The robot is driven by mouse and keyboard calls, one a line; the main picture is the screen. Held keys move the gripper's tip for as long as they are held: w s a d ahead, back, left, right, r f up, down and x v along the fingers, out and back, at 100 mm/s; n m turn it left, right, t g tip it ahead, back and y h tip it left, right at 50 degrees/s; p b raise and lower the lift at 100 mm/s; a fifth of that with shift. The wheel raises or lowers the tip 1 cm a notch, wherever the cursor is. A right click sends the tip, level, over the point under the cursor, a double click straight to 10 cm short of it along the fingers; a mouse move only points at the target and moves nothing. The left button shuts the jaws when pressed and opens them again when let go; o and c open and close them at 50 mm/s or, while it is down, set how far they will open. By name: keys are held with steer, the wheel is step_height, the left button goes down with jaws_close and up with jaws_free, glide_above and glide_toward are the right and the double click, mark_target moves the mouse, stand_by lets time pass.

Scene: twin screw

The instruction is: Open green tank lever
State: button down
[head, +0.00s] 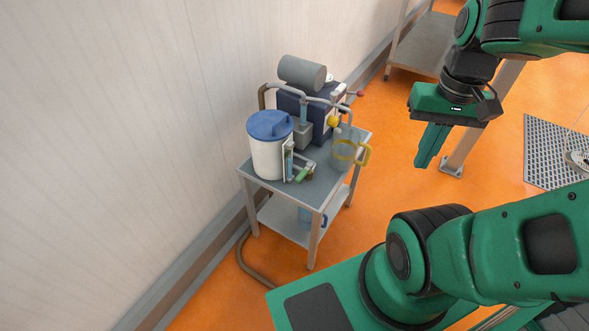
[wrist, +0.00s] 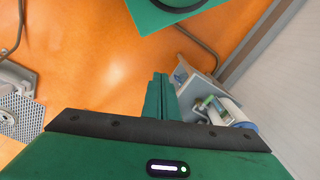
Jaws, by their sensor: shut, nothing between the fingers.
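The green lever (head: 303,174) is small and sits low at the front of a white tank (head: 268,158) with a blue lid, on a grey metal cart. My gripper (head: 424,164) hangs in the air to the right of the cart, fingers pointing down, well apart from the lever. Its fingers are closed together and empty, as the wrist view also shows (wrist: 159,80). Whether the lever is open or shut is too small to tell.
The cart (head: 257,179) also holds a clear jug (head: 345,150) with a yellow handle, a dark blue box and a grey cylinder (head: 302,72). A yellow knob (head: 333,121) and a red knob (head: 360,93) stick out.

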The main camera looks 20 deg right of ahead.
steer(key=w+a+f+n+t, duration=0.1)
steer(key=w+f+n, duration=0.25)
steer(key=w, duration=0.45)
steer(key=w+a+f+n, duration=0.1)
steer(key=w+f+n, duration=0.25)
steer(key=w, duration=0.45)
steer(key=n+t+y, duration=0.2)
steer(key=n, duration=0.4)
glide_above(304, 174)
steer(key=s, duration=0.1)
step_height(304, 174, down, 15)
steer(key=shift+a, duration=0.15)
steer(key=shift+s+f, duration=0.1)
steer(key=shift+x, duration=4.95)
steer(key=shift+a, duration=0.1)
steer(key=shift+n, duration=0.3)
